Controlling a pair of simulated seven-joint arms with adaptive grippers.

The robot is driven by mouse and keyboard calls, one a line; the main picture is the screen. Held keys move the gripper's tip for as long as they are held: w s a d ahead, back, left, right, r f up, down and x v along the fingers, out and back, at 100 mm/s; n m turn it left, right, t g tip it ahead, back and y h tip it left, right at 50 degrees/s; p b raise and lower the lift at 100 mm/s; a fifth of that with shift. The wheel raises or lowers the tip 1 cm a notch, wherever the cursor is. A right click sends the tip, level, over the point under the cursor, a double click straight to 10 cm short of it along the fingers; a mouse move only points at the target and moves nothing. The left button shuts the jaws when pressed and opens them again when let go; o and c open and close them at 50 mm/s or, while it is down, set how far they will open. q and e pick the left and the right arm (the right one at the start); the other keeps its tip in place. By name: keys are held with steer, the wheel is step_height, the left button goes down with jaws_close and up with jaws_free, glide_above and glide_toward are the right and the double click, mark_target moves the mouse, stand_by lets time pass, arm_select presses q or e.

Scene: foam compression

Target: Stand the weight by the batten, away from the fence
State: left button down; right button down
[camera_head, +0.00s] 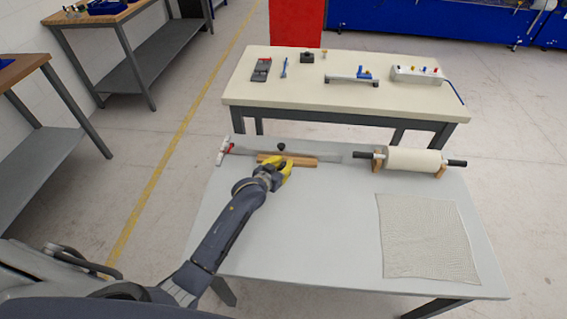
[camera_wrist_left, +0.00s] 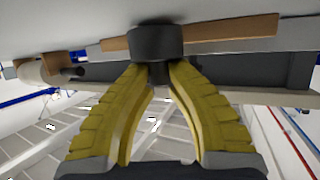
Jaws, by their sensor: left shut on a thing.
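The wooden batten (camera_head: 303,160) lies along the far part of the grey worktable, and it also shows in the wrist view (camera_wrist_left: 215,34). A long grey strip, seemingly the fence (camera_head: 333,155), runs just behind it. My left gripper (camera_head: 283,166), with yellow fingers, is at the near side of the batten. In the wrist view the fingers are shut on the narrow part of the dark weight (camera_wrist_left: 155,42). Its wide round base is toward the table, in front of the batten. Whether it touches the table or batten is unclear. A dark knob shows above the fingers in the head view.
A cream roller (camera_head: 413,161) with black ends rests on wooden supports at the right. A mesh sheet (camera_head: 425,236) lies at the table's right front. A red-and-white piece (camera_head: 225,150) is at the far left. The table's middle is bare. A second bench (camera_head: 340,98) stands behind.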

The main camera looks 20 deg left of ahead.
arm_select(q)
steer(key=c, duration=1.3)
jaws_free()
steer(key=shift+f, duration=0.15)
steer(key=shift+c, duration=0.2)
steer(key=shift+r, duration=0.3)
steer(key=v, duration=1.2)
steer(key=shift+r, duration=0.3)
